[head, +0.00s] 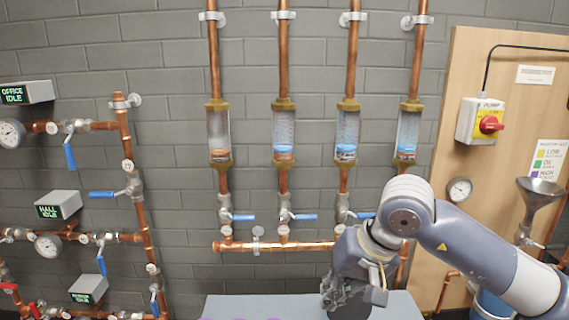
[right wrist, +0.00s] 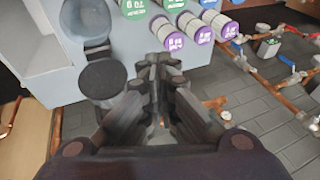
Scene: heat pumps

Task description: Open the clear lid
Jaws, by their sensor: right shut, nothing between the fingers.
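I cannot make out a clear lid for certain in either view. My right gripper (head: 338,296) is at the bottom of the head view, over the right part of a pale grey work surface (head: 255,305). Its dark fingers (right wrist: 160,75) are together and empty in the right wrist view. Beyond the fingertips, green-capped (right wrist: 133,8) and purple-capped (right wrist: 168,35) labelled canisters sit on the pale surface. A dark round-topped piece (right wrist: 108,80) shows left of the fingers; I cannot tell what it is. My left gripper is not in view.
Copper pipes with several sight glasses (head: 284,133) and blue-handled valves line the brick wall behind. A wooden panel (head: 440,150) carries a red and yellow switch (head: 489,124), and a metal funnel (head: 540,190) stands right. More pipework with gauges (head: 12,133) is at the left.

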